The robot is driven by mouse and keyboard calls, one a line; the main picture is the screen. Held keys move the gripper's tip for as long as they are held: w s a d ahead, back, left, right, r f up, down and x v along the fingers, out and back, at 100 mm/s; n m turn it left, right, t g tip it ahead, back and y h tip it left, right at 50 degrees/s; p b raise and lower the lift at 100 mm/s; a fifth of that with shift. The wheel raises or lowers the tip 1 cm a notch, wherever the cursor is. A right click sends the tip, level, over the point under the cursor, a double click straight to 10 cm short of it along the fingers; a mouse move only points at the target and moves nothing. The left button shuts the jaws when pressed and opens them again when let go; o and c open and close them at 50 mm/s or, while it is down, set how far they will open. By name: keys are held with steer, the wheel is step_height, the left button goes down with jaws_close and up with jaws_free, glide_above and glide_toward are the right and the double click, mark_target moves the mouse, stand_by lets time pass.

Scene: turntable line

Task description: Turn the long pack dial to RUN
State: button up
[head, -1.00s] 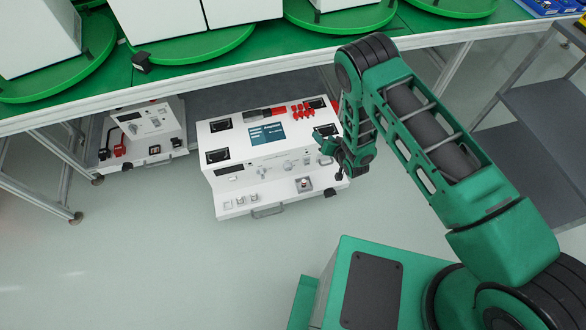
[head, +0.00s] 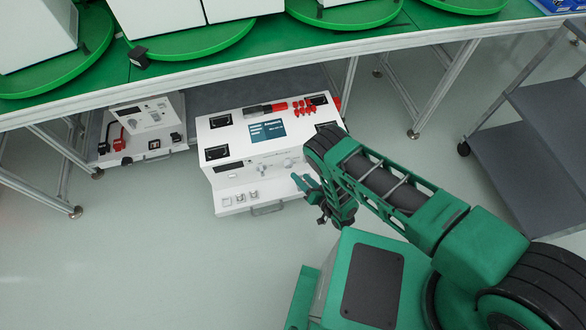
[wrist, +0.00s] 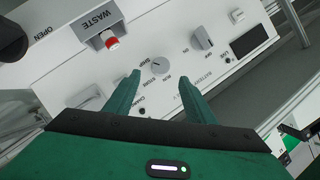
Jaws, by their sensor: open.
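A round grey dial (wrist: 160,66) on a white sloped panel shows in the wrist view, with small lettering around it that includes SHIP, STORE and RUN. The position its mark points to is too small to tell. My gripper (wrist: 159,78) is open, its two green fingers on either side of the dial's lower edge in the picture. I see no contact, and the gap in depth is unclear. In the head view my gripper (head: 307,186) is over the front right of the large white unit (head: 232,173), and my arm hides part of that unit.
In the wrist view, a red-tipped WASTE handle (wrist: 112,42) is left of the dial. A grey switch (wrist: 202,38) and a dark display (wrist: 250,41) are to the right. A smaller white unit (head: 150,115) stands left under the green table (head: 270,45). A grey cart (head: 535,120) is at the right.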

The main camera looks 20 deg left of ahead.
mark_target(290, 166)
steer(key=x, duration=0.7)
steer(key=shift+w+a+f, duration=0.1)
steer(key=shift+w+a, duration=0.15)
steer(key=shift+a, duration=0.1)
steer(key=c, duration=1)
